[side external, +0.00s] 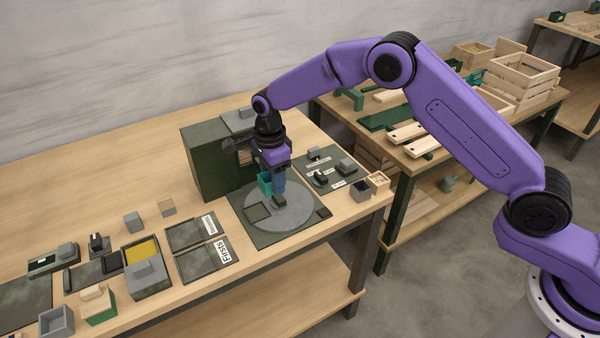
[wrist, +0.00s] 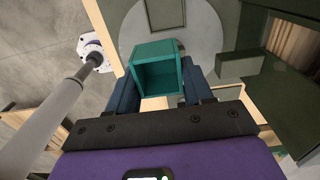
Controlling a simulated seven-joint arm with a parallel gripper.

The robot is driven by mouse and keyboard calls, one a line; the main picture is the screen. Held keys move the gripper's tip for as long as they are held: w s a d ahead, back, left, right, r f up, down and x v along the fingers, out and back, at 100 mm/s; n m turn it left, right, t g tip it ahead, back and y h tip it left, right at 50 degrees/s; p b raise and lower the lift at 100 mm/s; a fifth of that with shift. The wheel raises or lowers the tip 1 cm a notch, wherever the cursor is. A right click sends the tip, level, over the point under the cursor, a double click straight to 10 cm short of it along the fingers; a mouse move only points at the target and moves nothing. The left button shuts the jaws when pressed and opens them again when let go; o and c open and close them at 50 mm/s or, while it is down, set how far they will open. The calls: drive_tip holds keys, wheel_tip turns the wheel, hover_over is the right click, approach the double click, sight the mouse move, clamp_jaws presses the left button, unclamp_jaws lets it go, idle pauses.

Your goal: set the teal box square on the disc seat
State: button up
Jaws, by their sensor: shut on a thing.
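The teal box (wrist: 160,50) is small and open on one side; in the wrist view it sits between the two dark blue fingers of my gripper (wrist: 160,95). In the side view the teal box (side external: 264,183) shows partly behind a finger of my gripper (side external: 274,182). My gripper is shut on the box above the grey disc seat (side external: 295,212). The disc seat (wrist: 205,25) also shows behind the box in the wrist view. A small dark block (side external: 279,201) shows on the disc below the gripper. I cannot tell whether the box touches the disc.
A tall dark green cabinet (side external: 205,165) stands close behind the gripper. Dark labelled trays (side external: 190,233) and several small boxes are to the left. A panel with small grey parts (side external: 330,170) is to the right.

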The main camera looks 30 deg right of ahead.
sight(260, 211)
drive_tip(key=shift+w+a+f, duration=0.25)
drive_tip(key=shift+a+f, duration=0.35)
drive_tip(key=shift+f, duration=0.7)
drive_tip(key=shift+w+a+f, duration=0.3)
drive_tip(key=shift+a+f, duration=0.35)
drive_tip(key=shift+f, duration=0.65)
drive_tip(key=shift+w+a+f, duration=0.25)
drive_tip(key=shift+a+f, duration=0.35)
drive_tip(key=shift+f, duration=0.7)
drive_tip(key=shift+f, duration=0.1)
drive_tip(key=o, duration=1.1)
wheel_tip(260, 211, up, 7)
